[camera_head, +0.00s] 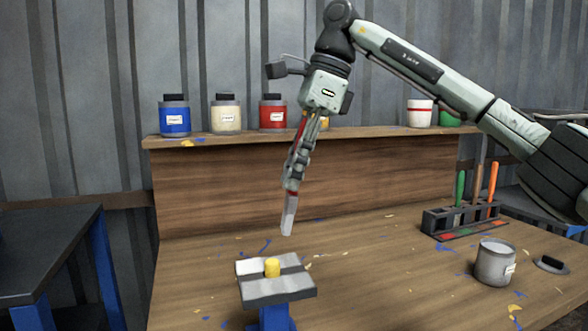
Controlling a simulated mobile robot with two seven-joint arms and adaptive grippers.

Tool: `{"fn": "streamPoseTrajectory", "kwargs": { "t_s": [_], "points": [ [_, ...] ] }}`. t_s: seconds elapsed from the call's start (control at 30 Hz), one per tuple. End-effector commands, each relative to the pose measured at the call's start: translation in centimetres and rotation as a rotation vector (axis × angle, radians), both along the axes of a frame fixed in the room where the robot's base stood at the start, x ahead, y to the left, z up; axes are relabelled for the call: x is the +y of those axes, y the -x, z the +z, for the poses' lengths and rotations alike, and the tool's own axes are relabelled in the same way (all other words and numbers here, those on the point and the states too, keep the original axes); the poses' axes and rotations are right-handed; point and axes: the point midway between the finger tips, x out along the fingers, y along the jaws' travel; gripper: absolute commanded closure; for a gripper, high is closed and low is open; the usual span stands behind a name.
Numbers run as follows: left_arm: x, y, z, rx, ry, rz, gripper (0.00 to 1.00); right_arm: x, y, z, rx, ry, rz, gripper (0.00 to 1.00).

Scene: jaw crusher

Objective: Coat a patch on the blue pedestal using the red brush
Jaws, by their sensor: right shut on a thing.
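My right gripper (293,182) is shut on the red brush (289,214) and points downward. Red shows above and between the fingers, and the pale bristle end hangs below them. The bristle tip is above and behind the blue pedestal (277,319), apart from it in the picture; the exact gap is hard to judge. The pedestal carries grey metal plates (278,288) with a short yellow cylinder (272,267) on top. My left gripper is not in view.
An open grey can (495,263) stands at the right, beside a lid (551,264). Behind is a dark rack (435,221) with green, brown and orange handles. Several paint jars, including a blue one (175,118), stand on the shelf (370,134). The table's middle is clear but paint-spattered.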

Motion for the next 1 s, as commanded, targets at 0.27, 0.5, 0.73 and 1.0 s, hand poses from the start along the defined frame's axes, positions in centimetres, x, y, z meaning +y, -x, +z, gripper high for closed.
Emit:
{"fn": "streamPoseTrajectory", "kwargs": {
  "t_s": [0.27, 0.5, 0.73, 1.0],
  "points": [
    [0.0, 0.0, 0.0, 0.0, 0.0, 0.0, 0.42, 0.0, 0.0, 0.1, -0.003, 0.0, 0.152, 1.0],
    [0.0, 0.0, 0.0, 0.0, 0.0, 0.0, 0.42, 0.4, 0.2, 0.0, -0.003, 0.001, 0.151, 1.0],
    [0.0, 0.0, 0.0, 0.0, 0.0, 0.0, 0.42, 2.8, 1.2, -0.2, -0.003, 0.002, 0.152, 1.0],
    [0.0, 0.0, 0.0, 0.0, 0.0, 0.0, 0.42, 5.8, 2.4, -0.5, -0.003, 0.002, 0.152, 1.0]
  ]
}}
